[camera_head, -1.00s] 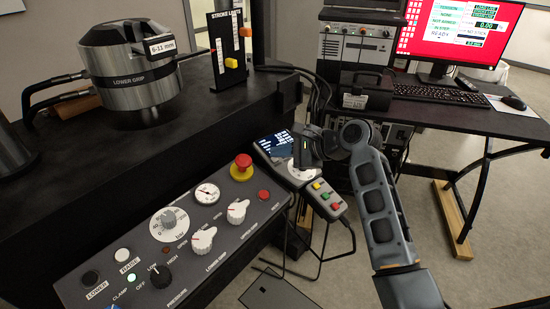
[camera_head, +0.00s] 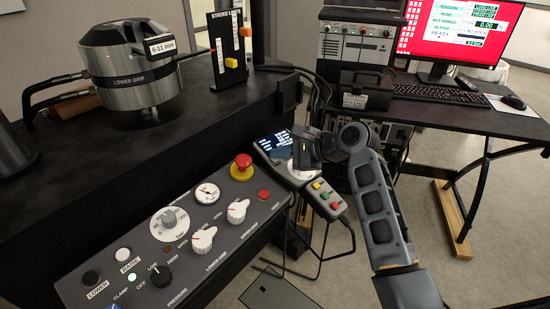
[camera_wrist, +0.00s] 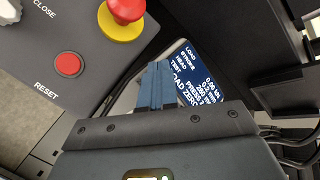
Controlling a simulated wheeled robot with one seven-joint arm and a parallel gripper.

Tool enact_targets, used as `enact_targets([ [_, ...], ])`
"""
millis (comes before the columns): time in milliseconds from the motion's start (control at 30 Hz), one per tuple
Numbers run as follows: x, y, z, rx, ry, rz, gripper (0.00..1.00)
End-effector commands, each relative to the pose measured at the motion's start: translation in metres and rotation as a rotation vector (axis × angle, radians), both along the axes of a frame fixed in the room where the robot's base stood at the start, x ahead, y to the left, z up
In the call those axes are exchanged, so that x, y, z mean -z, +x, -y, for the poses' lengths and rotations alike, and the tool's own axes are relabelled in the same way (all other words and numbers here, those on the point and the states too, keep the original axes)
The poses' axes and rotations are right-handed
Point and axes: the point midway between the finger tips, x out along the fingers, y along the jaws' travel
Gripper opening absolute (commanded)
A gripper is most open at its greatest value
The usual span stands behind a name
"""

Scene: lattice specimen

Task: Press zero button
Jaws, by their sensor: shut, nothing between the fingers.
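The handheld control box (camera_head: 272,163) hangs at the right end of the grip panel, with a lit blue screen (camera_head: 274,146), a pale round dial (camera_head: 300,172) and small coloured buttons (camera_head: 325,196). No label reading zero is legible on its buttons. The screen also shows in the wrist view (camera_wrist: 196,72), with text that includes a load zero line. My gripper (camera_head: 304,165) is over the box, beside the screen and in front of part of the dial. In the wrist view its blue fingers (camera_wrist: 156,66) are shut and empty, overlapping the screen's edge. Whether they touch is unclear.
The grip panel (camera_head: 217,260) carries knobs, a gauge, a red emergency stop (camera_head: 242,163) on a yellow base and a red reset button (camera_wrist: 68,64), close to my gripper. Cables hang below the box. A desk with a red monitor (camera_head: 460,30) stands at the back right.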

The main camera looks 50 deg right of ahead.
Motion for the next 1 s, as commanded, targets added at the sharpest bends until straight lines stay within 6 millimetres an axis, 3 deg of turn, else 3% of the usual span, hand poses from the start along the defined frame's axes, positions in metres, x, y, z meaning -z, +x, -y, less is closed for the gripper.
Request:
enact_targets([
  [1000, -0.019, -0.005, 0.0, 0.0, 0.0, 0.0, 0.0],
])
